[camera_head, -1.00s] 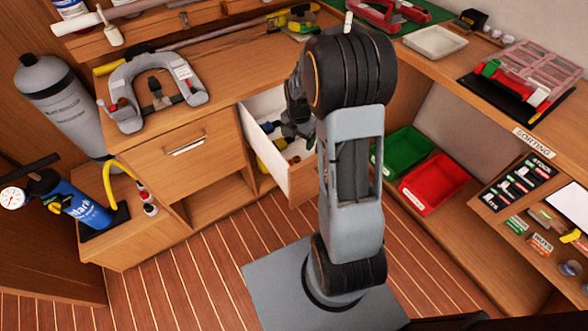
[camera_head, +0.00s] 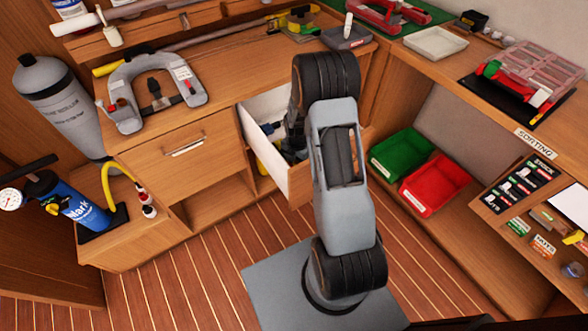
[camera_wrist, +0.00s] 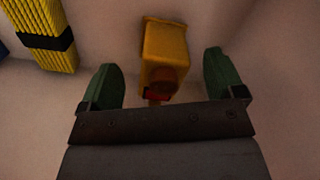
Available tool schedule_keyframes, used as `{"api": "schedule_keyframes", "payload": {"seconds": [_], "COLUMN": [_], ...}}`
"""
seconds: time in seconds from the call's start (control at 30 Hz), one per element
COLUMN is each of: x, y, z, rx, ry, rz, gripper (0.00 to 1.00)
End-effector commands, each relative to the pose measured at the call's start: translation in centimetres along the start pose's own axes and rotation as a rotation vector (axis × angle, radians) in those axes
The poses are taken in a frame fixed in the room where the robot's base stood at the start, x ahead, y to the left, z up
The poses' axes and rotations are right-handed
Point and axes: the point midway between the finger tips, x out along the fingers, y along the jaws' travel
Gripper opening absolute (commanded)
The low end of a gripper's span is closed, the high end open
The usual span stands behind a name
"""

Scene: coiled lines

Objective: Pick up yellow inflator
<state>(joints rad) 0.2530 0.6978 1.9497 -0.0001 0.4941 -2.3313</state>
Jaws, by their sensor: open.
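In the wrist view, a yellow object (camera_wrist: 165,42) with a brown round part and a red band lies on the pale drawer floor; I take it for the yellow inflator. My gripper (camera_wrist: 165,80) is open, with one green fingertip to each side of the yellow object and a visible gap on both sides. Its near end is partly hidden by my gripper's body. In the head view, my arm reaches down into the open white-walled drawer (camera_head: 268,106), and my gripper and the inflator are mostly hidden there.
A yellow bundle with a black band (camera_wrist: 45,32) lies at the upper left of the wrist view, apart from my gripper. The drawer front (camera_head: 298,178) stands close to my arm. Green (camera_head: 402,153) and red (camera_head: 435,184) bins sit to the right.

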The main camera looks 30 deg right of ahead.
Motion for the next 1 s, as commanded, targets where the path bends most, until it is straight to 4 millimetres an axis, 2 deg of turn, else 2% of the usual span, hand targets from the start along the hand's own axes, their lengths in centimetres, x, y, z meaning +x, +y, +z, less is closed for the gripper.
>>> {"api": "schedule_keyframes", "payload": {"seconds": [0.13,0.4,1.0], "x": [1.06,1.14,1.13], "y": [-0.04,-0.03,-0.04], "z": [-0.01,0.0,-0.01], "rx": [0.0,0.0,0.0], "ry": [0.001,0.0,0.0], "rz": [-0.001,0.0,0.0], "gripper": [0.88,0.87,0.3]}}
